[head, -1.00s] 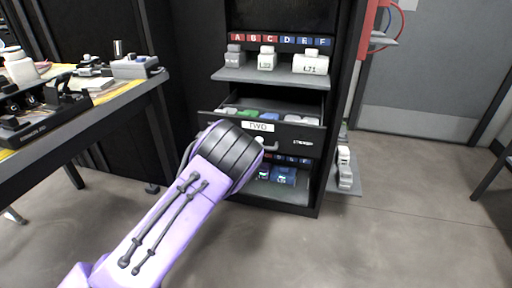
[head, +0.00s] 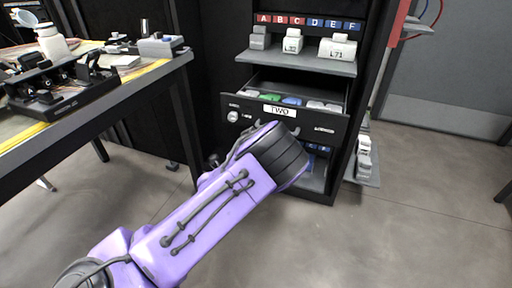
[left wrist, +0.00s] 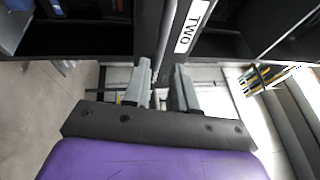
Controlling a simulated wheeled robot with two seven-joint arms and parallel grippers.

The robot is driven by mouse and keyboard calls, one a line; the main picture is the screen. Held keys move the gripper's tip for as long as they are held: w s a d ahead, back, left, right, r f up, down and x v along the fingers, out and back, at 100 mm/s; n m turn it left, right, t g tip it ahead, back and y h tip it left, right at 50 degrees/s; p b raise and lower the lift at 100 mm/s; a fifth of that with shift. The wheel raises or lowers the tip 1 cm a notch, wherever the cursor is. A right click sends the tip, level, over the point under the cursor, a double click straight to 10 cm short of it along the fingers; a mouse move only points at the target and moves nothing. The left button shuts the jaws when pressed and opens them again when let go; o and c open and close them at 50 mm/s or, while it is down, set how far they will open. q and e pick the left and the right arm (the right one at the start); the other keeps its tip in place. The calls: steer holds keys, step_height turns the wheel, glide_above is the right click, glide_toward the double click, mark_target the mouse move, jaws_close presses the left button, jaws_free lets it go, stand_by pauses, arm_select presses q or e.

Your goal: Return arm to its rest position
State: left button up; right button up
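My left arm reaches in from the lower left of the head view, its dark wrist in front of the cabinet below the drawer labelled TWO (head: 279,110). That drawer stands pulled out, with green, blue and white items inside. In the left wrist view, my left gripper (left wrist: 162,88) shows two grey fingers with a gap between them, close to the drawer's front edge and its TWO label (left wrist: 192,27). I see nothing clearly held between them. In the head view the fingers are mostly hidden by the wrist. My right arm and gripper are not in view.
A table (head: 150,77) with splicing equipment and a white bottle stands at the left. Above the drawer, a grey shelf (head: 300,60) holds grey and white blocks, one marked L71. Small white items sit on a side shelf (head: 366,180) at right. Floor is clear at lower right.

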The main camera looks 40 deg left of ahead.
arm_select(q)
steer(key=shift+s+a, duration=0.1)
steer(key=shift+s, duration=0.45)
steer(key=s+a+f+n+g+y, duration=0.1)
steer(key=s+f+n+g+y, duration=0.25)
steer(key=s+f+n, duration=0.45)
steer(key=s+a+f+n+g+y, duration=0.25)
steer(key=s+f+n+g, duration=0.25)
steer(key=f+n, duration=0.6)
steer(key=s+d+f+n+g, duration=0.3)
steer(key=s, duration=0.4)
steer(key=s+d+f+n+g, duration=0.2)
steer(key=s+d+f, duration=0.15)
steer(key=s, duration=0.35)
steer(key=s+d+f+n+g, duration=0.2)
steer(key=s+d+n+g, duration=0.15)
steer(key=s, duration=0.35)
step_height(320, 180, up, 29)
steer(key=p, duration=2.9)
steer(key=shift+d, duration=0.15)
